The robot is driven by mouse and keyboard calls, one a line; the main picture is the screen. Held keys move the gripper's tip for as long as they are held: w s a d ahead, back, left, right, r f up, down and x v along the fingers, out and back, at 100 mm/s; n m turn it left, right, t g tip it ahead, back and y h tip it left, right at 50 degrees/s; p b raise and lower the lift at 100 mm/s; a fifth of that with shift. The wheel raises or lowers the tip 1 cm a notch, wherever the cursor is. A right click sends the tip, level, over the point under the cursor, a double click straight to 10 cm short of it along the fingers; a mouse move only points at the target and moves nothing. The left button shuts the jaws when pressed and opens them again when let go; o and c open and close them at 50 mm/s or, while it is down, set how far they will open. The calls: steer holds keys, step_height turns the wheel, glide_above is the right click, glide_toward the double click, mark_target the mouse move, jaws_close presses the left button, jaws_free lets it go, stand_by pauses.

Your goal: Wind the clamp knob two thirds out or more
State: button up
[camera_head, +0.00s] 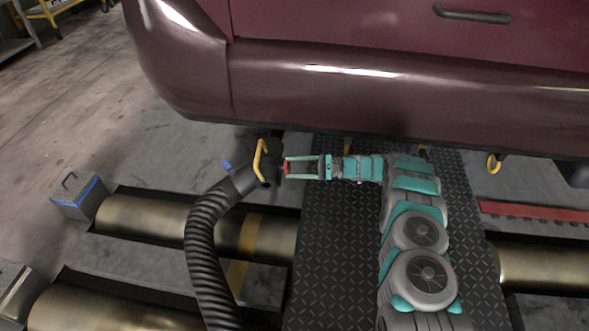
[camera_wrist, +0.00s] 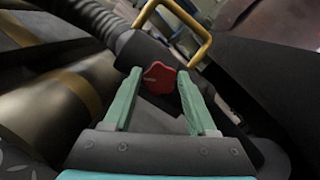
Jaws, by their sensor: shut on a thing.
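The red clamp knob (camera_wrist: 160,78) sits on the black collar at the end of a ribbed black hose, and only a little of the knob (camera_head: 286,167) shows in the head view. My gripper (camera_wrist: 160,84) reaches it from the right in the head view (camera_head: 287,168). Its two green fingers stand on either side of the knob and are shut on it. The hose nozzle (camera_head: 250,178) carries a yellow handle (camera_head: 261,160), which also shows above the knob in the wrist view (camera_wrist: 184,18). The knob's depth in the collar cannot be told.
A grey block with a blue edge (camera_head: 77,197) stands at the far left.

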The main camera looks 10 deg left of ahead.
steer(key=shift+w+n+g+b, duration=0.1)
steer(key=shift+n+g+b, duration=0.35)
steer(key=shift+n, duration=0.75)
steer(key=shift+h, duration=0.3)
steer(key=o, duration=1.4)
steer(key=shift+c, duration=0.2)
steer(key=v, duration=0.7)
steer(key=shift+d, duration=0.4)
